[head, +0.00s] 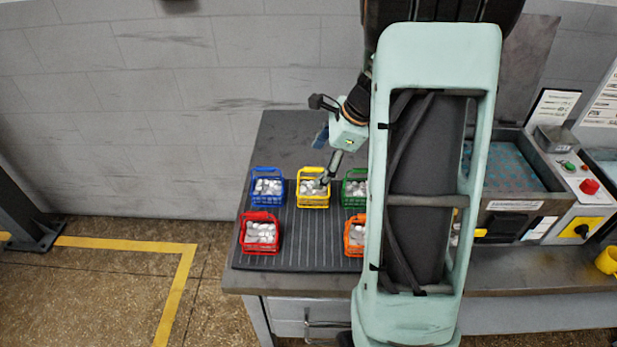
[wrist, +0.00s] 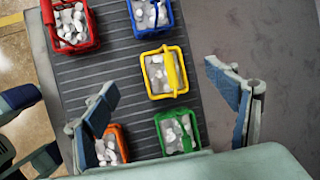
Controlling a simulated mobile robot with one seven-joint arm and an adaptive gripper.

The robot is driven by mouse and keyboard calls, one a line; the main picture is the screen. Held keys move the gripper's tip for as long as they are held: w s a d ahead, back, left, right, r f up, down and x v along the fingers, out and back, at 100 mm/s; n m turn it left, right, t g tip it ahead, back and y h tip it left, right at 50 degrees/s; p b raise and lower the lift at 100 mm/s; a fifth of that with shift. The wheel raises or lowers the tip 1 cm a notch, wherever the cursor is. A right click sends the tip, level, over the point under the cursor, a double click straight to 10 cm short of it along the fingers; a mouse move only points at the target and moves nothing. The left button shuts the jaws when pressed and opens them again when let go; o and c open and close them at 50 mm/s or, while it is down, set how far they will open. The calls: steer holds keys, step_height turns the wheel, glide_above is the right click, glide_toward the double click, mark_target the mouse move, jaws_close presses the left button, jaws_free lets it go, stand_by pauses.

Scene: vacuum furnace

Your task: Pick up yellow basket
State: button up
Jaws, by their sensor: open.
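The yellow basket (head: 313,199) stands upright on the ribbed mat, filled with pale, rounded pieces. It sits between the blue and green baskets in the head view. In the wrist view the yellow basket (wrist: 144,69) lies between and beyond my spread fingers, its yellow handle across its right part. My gripper (wrist: 170,102) is open and empty, apart from the basket. In the head view my gripper (head: 328,178) is just above the basket's right side, and its fingers are partly hard to make out.
A blue basket (head: 267,200), green basket (head: 354,203), red basket (head: 260,247) and orange basket (head: 353,250) stand close by on the mat (head: 300,258). My arm hides the table's middle.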

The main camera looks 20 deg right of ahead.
glide_above(304, 187)
steer(key=s+d, duration=0.1)
steer(key=s, duration=0.1)
steer(key=f, duration=0.5)
steer(key=shift+s+d+f, duration=0.1)
steer(key=shift+d, duration=0.1)
steer(key=shift+x, duration=2.65)
steer(key=shift+d, duration=0.15)
steer(key=c, duration=1.7)
